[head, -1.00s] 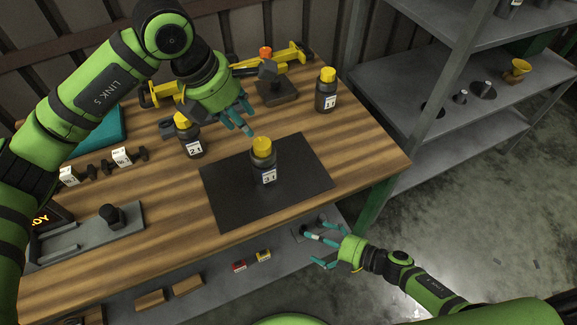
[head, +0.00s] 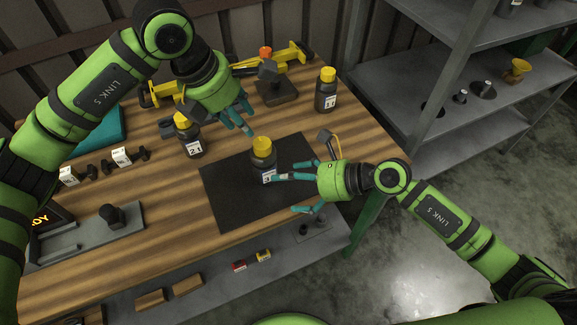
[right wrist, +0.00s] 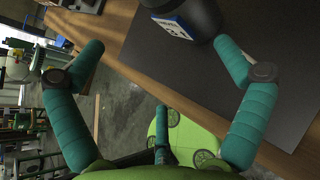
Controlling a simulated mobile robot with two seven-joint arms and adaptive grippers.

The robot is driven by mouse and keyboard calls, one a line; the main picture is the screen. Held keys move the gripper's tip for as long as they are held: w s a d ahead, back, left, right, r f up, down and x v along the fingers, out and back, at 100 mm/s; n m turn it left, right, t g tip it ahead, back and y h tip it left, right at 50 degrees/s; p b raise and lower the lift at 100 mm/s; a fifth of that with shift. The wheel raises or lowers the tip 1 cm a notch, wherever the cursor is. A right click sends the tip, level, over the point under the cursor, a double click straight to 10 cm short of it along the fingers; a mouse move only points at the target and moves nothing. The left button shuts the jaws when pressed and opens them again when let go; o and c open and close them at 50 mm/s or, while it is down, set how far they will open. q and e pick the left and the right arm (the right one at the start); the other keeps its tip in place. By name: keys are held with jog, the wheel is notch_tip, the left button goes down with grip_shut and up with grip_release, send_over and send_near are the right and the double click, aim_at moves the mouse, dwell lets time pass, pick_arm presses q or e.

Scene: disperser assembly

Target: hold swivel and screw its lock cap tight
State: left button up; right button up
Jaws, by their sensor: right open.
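A dark jar with a yellow cap (head: 262,146) and a label stands upright on the black mat (head: 225,190). Its lower body and label (right wrist: 172,25) show at the top of the right wrist view. I cannot tell whether this capped jar is the swivel. My right gripper (head: 286,192) is open and empty, just right of the jar. One finger reaches in front of the jar's label; contact is unclear. In the right wrist view its fingers (right wrist: 158,45) are wide apart. My left gripper (head: 240,124) hovers behind and left of the jar, apart from it; its opening is unclear.
Another yellow-capped jar (head: 192,142) stands behind the mat at left, and one (head: 326,90) at the back right. A black stand (head: 275,85) and a grey tray (head: 85,238) are on the wooden table. A grey shelf (head: 450,100) is at right.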

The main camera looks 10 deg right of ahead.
aim_at(273, 168)
jog(key=w, duration=0.1)
jog(key=w+t, duration=0.1)
jog(key=r, duration=0.1)
jog(key=shift+w+a+r+t, duration=0.1)
jog(key=shift+w+a+t, duration=0.2)
jog(key=shift+w, duration=0.1)
jog(key=shift+w+a+y, duration=0.2)
jog(key=shift+w+y, duration=0.1)
jog(key=x, duration=0.6)
jog(key=shift+w+a, duration=0.15)
jog(key=c, duration=1.6)
jog(key=o, duration=0.6)
jog(key=c, duration=0.5)
